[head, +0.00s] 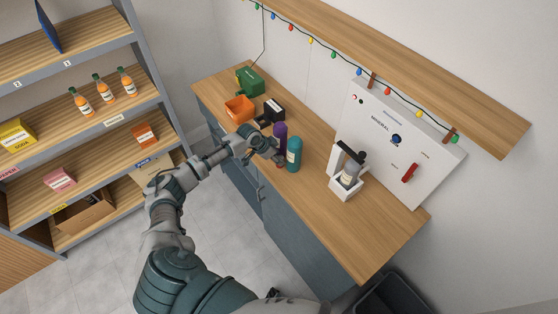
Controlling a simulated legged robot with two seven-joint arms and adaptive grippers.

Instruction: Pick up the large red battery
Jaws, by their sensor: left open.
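My left gripper (271,155) is open over the wooden counter, right beside a purple bottle (280,130) and a teal bottle (294,154). I cannot tell whether it touches either one. No large red battery can be made out. Small dark items near the fingers are too small and partly covered by the gripper to identify. A red handle-like part (410,172) sits on the white panel and does not look like a battery. My right gripper is out of view.
The counter (376,241) also holds a green item (250,81), an orange bin (240,108), a black box (273,111) and a white stand (341,187) with a bottle. The white panel (425,150) leans at the wall. Shelves (110,122) with bottles stand left. The counter's near right end is clear.

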